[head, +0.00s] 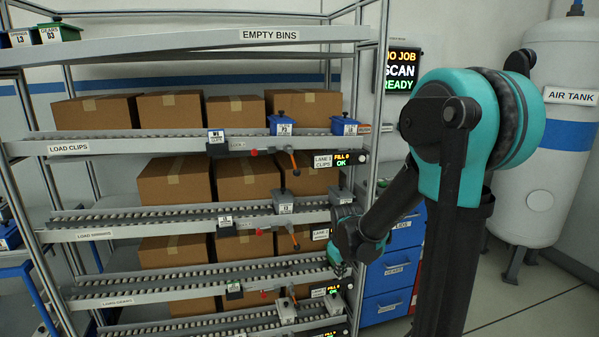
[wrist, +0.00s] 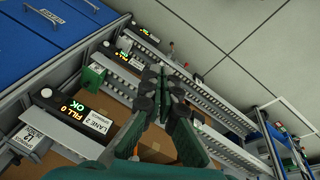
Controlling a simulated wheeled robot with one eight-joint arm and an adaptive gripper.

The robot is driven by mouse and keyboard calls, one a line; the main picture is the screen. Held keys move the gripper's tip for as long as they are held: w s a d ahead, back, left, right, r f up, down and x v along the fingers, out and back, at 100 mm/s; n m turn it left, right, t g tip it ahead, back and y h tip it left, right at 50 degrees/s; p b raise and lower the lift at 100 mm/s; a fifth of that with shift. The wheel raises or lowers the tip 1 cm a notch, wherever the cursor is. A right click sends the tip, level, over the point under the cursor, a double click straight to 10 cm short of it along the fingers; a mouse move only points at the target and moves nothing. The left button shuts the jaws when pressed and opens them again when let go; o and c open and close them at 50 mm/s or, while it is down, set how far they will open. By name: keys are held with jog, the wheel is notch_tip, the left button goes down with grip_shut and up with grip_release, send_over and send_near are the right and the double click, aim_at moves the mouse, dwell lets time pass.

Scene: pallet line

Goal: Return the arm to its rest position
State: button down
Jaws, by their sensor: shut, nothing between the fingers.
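My teal and black arm (head: 455,150) stands at the right of the head view, bent down to the left in front of the rack. My gripper (head: 338,266) hangs near the right end of the lower lanes and is partly hidden by my wrist. In the wrist view my gripper's fingers (wrist: 165,84) come together and are shut, with nothing held between them.
A flow rack (head: 200,233) with roller lanes, small bins and brown boxes (head: 174,181) fills the left and middle. Blue drawers (head: 390,275) stand close behind my gripper. An air tank (head: 560,165) and a status screen (head: 402,70) are behind my arm. Floor at the lower right is clear.

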jog(key=s+d+m, duration=0.3)
jog(key=s, duration=0.5)
jog(key=s+d+m+t, duration=0.1)
jog(key=s+d+m, duration=0.2)
jog(key=s, duration=0.6)
jog(key=shift+s+f+m, duration=0.2)
jog(key=shift+f+m, duration=0.1)
jog(key=shift+m, duration=0.3)
dwell(1.4)
